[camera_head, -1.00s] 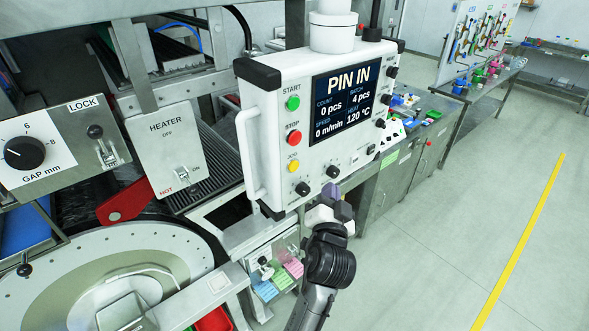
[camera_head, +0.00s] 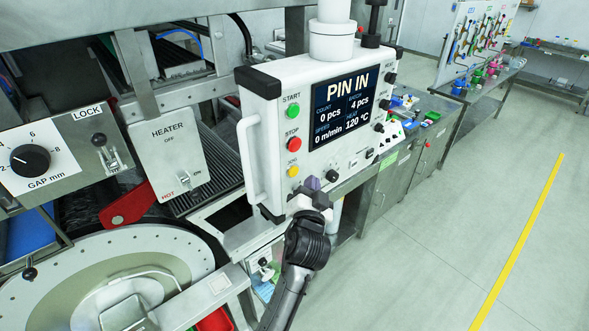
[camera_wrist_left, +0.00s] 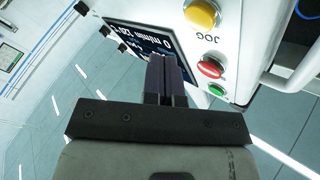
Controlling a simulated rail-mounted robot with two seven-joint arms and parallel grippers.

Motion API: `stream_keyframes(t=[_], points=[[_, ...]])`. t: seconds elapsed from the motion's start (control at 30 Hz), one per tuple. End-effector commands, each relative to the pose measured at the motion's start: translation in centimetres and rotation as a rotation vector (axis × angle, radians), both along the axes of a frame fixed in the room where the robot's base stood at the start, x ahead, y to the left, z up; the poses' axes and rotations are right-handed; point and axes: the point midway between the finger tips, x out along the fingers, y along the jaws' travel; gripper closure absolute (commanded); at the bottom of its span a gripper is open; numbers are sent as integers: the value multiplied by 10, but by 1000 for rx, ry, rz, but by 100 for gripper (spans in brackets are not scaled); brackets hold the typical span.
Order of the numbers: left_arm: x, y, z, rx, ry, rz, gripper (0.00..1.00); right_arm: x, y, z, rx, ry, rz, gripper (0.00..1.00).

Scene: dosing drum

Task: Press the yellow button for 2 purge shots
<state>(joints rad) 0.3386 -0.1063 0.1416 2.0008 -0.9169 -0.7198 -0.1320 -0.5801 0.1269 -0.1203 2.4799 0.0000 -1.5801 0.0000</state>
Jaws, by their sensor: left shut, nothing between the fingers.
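The yellow button (camera_head: 292,171), labelled JOG, is on the white control panel (camera_head: 268,120), below the red STOP button (camera_head: 292,142) and the green START button (camera_head: 292,110). In the left wrist view the yellow button (camera_wrist_left: 201,14) is at the top, beyond the fingertips and to their right. My left gripper (camera_head: 312,184) is shut and empty, just right of and below the yellow button in the head view. A gap shows between the fingertips (camera_wrist_left: 166,62) and the button in the wrist view. My right gripper is not in view.
The panel's screen (camera_head: 343,106) reads PIN IN, 0 pcs, batch 4 pcs. Black knobs (camera_head: 333,175) sit near the gripper along the lower panel. A white handle (camera_head: 248,160) runs down the panel's left side. Open floor (camera_head: 450,230) lies to the right.

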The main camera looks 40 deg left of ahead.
Motion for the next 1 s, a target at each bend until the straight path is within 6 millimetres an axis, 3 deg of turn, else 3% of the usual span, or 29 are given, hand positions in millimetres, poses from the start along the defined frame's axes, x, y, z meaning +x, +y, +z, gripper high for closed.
stream_keyframes(t=[0.33, 1.0], points=[[2, 23, 0, 1, 1, 0, 100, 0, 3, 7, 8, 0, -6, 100], [2, 25, 0, 1, 1, 0, 100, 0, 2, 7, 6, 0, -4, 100]])
